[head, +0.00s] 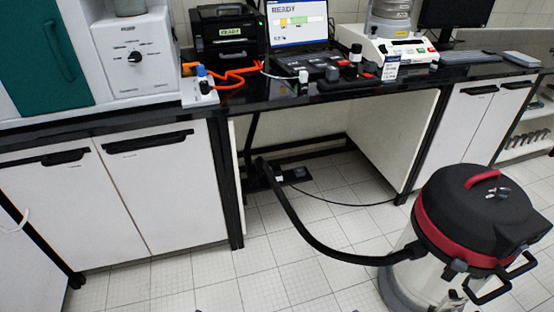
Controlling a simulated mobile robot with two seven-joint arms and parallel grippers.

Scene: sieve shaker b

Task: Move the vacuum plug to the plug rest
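I cannot single out the vacuum plug with certainty. A white socket block (199,92) stands on the bench at the left, with a blue-and-white piece and a black piece at it. An orange cable (232,76) runs right from beside it. The vacuum (469,215), black and red with a metal drum, stands on the floor at the right. Its black hose (308,235) runs left to the space under the bench. A thin black cord (345,202) lies on the floor there. I cannot tell which thing is the plug rest.
On the black bench (270,97) stand a printer-like box (227,38), a laptop (298,28), small bench items, a sieve shaker (392,45) and a keyboard (465,57). A teal-doored oven (35,60) is at left. White cabinets flank the knee space.

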